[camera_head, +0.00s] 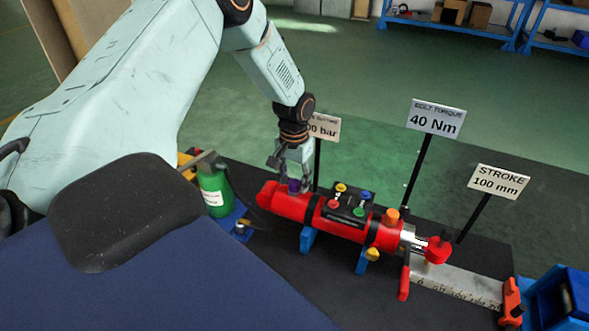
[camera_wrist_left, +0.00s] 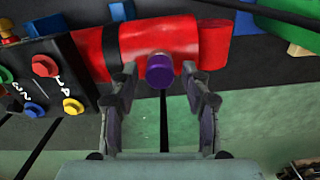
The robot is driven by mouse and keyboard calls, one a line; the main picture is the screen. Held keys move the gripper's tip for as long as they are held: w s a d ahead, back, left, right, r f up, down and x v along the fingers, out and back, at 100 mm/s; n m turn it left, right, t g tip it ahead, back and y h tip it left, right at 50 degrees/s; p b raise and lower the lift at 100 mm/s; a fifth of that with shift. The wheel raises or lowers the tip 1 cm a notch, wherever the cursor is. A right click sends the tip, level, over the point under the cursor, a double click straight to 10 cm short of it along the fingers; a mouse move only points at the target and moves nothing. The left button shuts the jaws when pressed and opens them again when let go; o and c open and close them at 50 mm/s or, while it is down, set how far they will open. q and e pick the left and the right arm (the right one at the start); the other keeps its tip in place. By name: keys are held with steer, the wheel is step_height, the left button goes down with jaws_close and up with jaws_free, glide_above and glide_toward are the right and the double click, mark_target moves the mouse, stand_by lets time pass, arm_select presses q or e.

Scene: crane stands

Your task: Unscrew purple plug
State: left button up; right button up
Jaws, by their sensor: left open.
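The purple plug (camera_head: 294,186) sits on top of the red cylinder (camera_head: 345,222), near its left end. In the left wrist view the purple plug (camera_wrist_left: 160,70) stands out from the red cylinder (camera_wrist_left: 190,40). My left gripper (camera_head: 290,178) is over the plug. In the left wrist view its fingers (camera_wrist_left: 162,88) are open, one on each side of the plug, with a gap on both sides. I cannot tell whether a finger touches the plug. My right gripper does not show.
A black block with coloured knobs (camera_head: 348,206) is on the cylinder. An orange plug (camera_head: 392,215) is near the rod end. A green bottle (camera_head: 214,192) stands left of the cylinder. A ruler (camera_head: 460,287) lies at right.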

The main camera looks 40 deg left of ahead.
arm_select(q)
steer(key=m+b, duration=0.1)
steer(key=m, duration=0.4)
steer(key=shift+m, duration=0.3)
steer(key=m+b, duration=0.1)
steer(key=m, duration=0.4)
stand_by(0.4)
steer(key=shift+c, duration=0.2)
jaws_close()
steer(key=shift+r+p, duration=0.1)
steer(key=shift+p, duration=0.3)
stand_by(0.5)
